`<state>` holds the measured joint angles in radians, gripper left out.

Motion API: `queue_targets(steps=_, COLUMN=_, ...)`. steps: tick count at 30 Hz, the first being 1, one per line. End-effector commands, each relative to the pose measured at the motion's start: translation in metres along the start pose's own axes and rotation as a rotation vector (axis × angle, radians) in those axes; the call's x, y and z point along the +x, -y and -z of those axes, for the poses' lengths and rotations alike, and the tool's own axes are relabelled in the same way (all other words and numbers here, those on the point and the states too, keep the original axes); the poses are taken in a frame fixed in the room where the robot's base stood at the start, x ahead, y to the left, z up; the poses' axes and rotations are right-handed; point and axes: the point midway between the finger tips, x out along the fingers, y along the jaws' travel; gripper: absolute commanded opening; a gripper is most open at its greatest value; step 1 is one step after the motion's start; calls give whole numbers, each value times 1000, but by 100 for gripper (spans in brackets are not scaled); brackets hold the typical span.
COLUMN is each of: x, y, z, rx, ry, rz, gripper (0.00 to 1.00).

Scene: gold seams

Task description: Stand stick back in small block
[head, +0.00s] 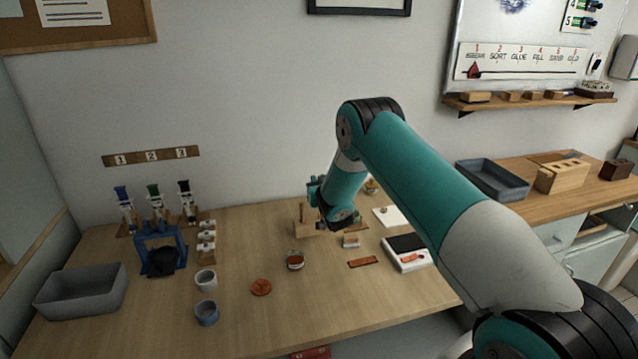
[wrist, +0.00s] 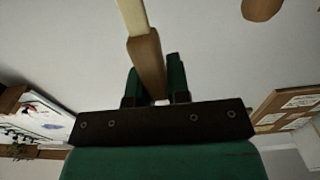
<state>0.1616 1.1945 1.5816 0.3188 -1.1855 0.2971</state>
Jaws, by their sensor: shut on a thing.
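In the wrist view my gripper (wrist: 154,82) is shut on a stick (wrist: 148,62), which lies between its two green fingers. The stick is brown near the fingers and paler towards the top of the picture, where the frame cuts it off. In the head view the wrist of my arm hangs over the back of the table; my fingers and the stick cannot be made out there. A small wooden block (head: 351,240) sits on the table just below my wrist. Whether it has a hole cannot be told. The stick is apart from any block in the wrist view.
A wooden stand (head: 304,229) is close left of my wrist. Cups (head: 206,280) and a grey bin (head: 82,292) are left. The table's front middle is clear.

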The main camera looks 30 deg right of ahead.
Motion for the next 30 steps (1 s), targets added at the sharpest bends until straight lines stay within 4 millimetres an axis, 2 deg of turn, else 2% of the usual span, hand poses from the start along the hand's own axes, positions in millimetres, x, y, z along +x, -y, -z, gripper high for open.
queue_targets(steps=30, x=0, y=0, z=-19, rx=0, ry=0, rz=0, gripper=0)
